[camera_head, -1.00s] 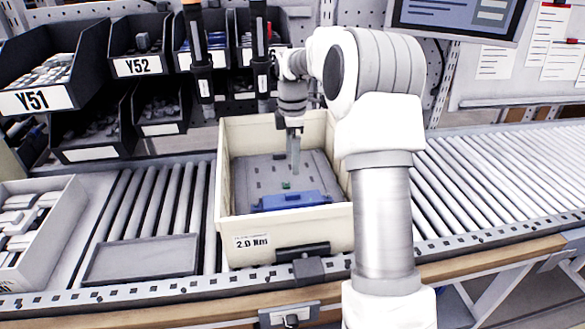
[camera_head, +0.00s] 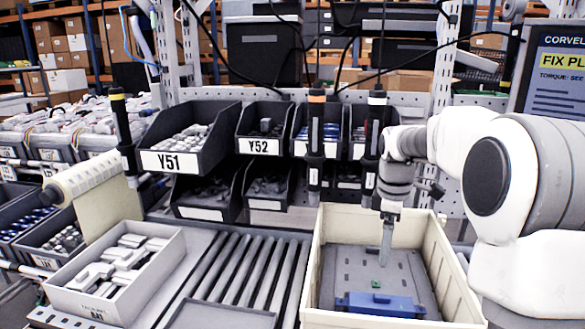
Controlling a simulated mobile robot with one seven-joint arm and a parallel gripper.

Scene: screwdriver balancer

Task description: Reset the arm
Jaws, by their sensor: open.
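My arm reaches in from the right over a cream bin (camera_head: 312,262) on the conveyor. My gripper (camera_head: 385,262) points straight down into the bin, behind and above a blue part. It is open, seen edge-on, with nothing visible in it. The blue part (camera_head: 380,306) lies in the front of the bin, with a small green piece (camera_head: 376,284) just behind it. Whether the fingertips touch the bin's floor I cannot tell.
Hanging screwdrivers, one orange-topped (camera_head: 316,135) and one white-banded (camera_head: 375,135), are close to my wrist. Black bins Y51 (camera_head: 175,161) and Y52 (camera_head: 264,146) stand behind. A white box of grey parts (camera_head: 92,303) is left. A screen (camera_head: 555,75) is at right.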

